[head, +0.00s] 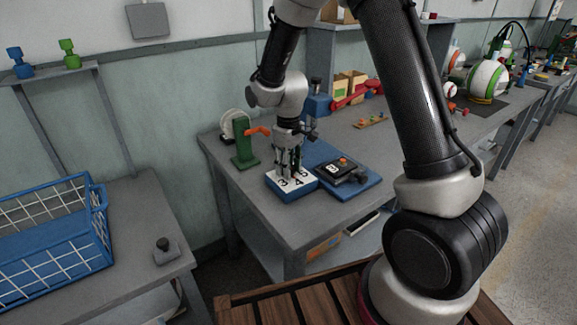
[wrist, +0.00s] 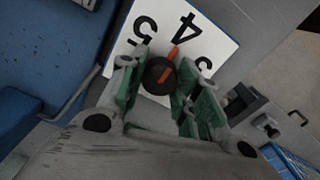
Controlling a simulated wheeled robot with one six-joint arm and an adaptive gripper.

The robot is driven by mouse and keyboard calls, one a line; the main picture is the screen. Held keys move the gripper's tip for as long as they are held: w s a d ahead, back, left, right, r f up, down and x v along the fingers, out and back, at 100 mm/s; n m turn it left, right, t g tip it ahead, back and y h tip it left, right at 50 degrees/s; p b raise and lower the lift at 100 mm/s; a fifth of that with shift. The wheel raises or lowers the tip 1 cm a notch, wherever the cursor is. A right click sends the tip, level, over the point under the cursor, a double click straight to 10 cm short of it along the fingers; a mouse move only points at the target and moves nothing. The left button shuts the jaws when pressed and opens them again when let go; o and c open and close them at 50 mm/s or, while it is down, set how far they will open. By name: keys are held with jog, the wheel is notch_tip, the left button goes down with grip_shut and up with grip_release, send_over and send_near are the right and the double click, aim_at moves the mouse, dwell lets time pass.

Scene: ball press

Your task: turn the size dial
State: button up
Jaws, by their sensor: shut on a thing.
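The size dial is a dark round knob with an orange pointer line (wrist: 161,76), on a white plate with black numbers (wrist: 215,42). In the wrist view the numbers 5, 4 and 3 show, and the pointer aims close to the 4. The plate (head: 281,190) tops a blue box at the table's front corner in the head view. My gripper (wrist: 158,82) is shut on the knob, with a green-padded finger on each side. In the head view my gripper (head: 288,170) points down over the plate and hides the knob.
Right of the dial box is a blue base with a black panel (head: 352,171) close by. A green stand with an orange handle (head: 244,145) is behind left. A blue wire basket (head: 60,240) and a small joystick box (head: 165,249) are on the left table.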

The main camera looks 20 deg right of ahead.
jog(key=m, duration=0.6)
jog(key=shift+m, duration=0.3)
jog(key=m, duration=0.5)
jog(key=shift+m, duration=0.4)
jog(key=o, duration=1)
notch_tip(320, 180, up, 12)
